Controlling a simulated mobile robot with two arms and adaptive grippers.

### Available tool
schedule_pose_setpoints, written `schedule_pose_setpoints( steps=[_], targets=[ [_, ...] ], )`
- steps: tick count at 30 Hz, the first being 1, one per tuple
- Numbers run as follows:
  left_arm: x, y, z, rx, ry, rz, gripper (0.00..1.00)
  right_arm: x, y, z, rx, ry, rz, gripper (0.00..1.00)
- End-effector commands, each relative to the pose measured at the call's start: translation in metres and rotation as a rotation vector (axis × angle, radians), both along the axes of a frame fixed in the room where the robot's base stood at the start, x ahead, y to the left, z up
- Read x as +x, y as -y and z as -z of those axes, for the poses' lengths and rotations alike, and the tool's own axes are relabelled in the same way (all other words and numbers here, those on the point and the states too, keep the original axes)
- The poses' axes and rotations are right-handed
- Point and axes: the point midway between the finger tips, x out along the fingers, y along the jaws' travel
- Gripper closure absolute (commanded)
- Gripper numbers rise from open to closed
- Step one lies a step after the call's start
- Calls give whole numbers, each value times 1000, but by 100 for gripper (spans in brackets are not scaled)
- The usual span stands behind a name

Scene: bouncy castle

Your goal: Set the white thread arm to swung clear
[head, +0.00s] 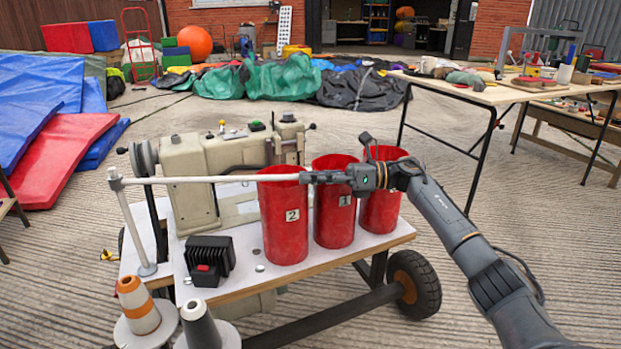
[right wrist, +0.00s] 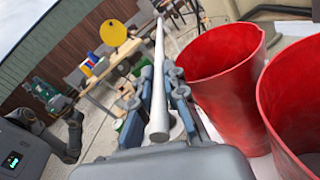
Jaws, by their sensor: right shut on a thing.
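The white thread arm (head: 215,179) is a thin white rod. It runs level from the top of an upright post (head: 131,225) at the table's left, in front of the sewing machine (head: 215,165), to my right gripper (head: 312,177). My right gripper is shut on the rod's free end, above the red bins. In the right wrist view the rod (right wrist: 159,85) lies between the two fingers (right wrist: 163,105). My left gripper does not show in the head view. Dark parts (right wrist: 68,135) at the left of the right wrist view may be my left arm; their finger state is unclear.
Red bins (head: 284,225) stand close under the rod and my right gripper. A black box (head: 208,258) and thread cones (head: 140,305) are at the front left. A long table (head: 480,95) stands at the back right. Open concrete lies around the cart.

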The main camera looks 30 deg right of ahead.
Motion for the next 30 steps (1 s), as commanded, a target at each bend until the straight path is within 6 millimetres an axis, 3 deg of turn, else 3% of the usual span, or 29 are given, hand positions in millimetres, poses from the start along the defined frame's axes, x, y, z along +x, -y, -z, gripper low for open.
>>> schedule_pose_setpoints(
  steps=[4, 5, 8, 20, 30],
  targets=[
    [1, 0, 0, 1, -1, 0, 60, 0, 0, 0, 0, 0, 0, 100],
    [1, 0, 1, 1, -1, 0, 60, 0, 0, 0, 0, 0, 0, 86],
    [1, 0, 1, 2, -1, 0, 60, 0, 0, 0, 0, 0, 0, 65],
    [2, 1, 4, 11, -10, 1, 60, -2, 6, 0, -1, 0, 2, 64],
    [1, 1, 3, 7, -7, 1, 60, -31, 65, 1, -2, -2, 4, 64]
  ],
)
